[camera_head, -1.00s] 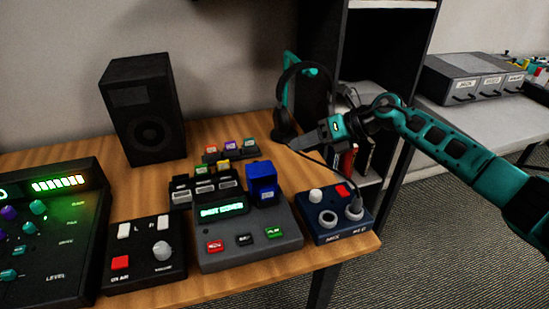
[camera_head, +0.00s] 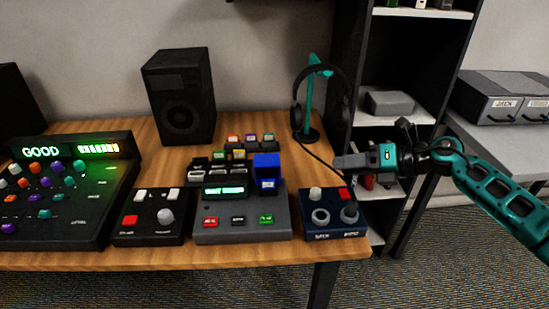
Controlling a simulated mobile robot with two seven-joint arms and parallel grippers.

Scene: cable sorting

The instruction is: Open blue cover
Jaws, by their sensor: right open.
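The blue cover (camera_head: 266,165) stands raised at the back right of the grey device (camera_head: 242,228), which has a green lit display and several buttons. A smaller blue front piece (camera_head: 267,185) shows just below it. My right gripper (camera_head: 341,162) is open and empty, to the right of the blue cover and apart from it, above the area behind the dark blue box. It points left. My left gripper is not in view.
A dark blue box (camera_head: 333,227) with knobs sits right of the grey device. A headphone stand (camera_head: 314,90) is behind, with a cable near my gripper. A speaker (camera_head: 180,95), black box (camera_head: 153,228) and mixer (camera_head: 70,222) stand left. A shelf (camera_head: 392,150) is close behind my right arm.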

